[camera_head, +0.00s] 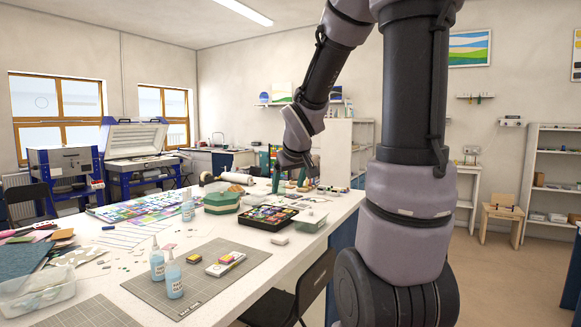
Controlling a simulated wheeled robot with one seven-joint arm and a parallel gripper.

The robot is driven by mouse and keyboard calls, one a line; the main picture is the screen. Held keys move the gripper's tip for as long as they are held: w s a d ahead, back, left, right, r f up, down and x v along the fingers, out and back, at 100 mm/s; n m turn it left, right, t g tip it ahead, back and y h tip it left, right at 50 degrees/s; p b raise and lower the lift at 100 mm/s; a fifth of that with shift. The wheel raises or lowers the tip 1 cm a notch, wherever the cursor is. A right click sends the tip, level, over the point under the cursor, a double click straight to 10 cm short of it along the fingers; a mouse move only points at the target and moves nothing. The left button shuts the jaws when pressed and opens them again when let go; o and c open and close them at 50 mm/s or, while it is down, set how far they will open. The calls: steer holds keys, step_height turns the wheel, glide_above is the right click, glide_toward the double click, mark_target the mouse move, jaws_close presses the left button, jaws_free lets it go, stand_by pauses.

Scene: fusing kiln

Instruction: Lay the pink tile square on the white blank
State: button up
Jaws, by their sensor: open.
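My gripper (289,181) hangs over the far part of the long white worktable, fingers pointing down. Its jaws are apart and I see nothing between them. It is small in view, so its height above the table is hard to judge. I cannot single out the pink tile with certainty; a small pinkish piece (168,246) lies on the table near the glue bottles. I cannot make out for sure which thing is the white blank; small yellow, white and reddish blocks (225,263) lie on the grey cutting mat (205,284).
The white worktable (150,294) is crowded. Blue bottles (174,279), a black tray of coloured pieces (269,217), a green-sided box (222,202) and a clear tub (310,222) stand on it. A black chair (318,280) is tucked at its near side. Open floor lies at right.

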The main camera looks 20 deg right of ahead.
steer(key=s+a+r+m+y, duration=0.1)
steer(key=s+a+r, duration=0.3)
steer(key=s, duration=0.5)
steer(key=s+a+r+m+y, duration=0.2)
steer(key=s+a+r+m, duration=0.1)
steer(key=s, duration=0.7)
steer(key=shift+s+a+r+m+g+y, duration=0.2)
steer(key=shift+a+r+m+g+y, duration=0.15)
steer(key=shift+r, duration=0.3)
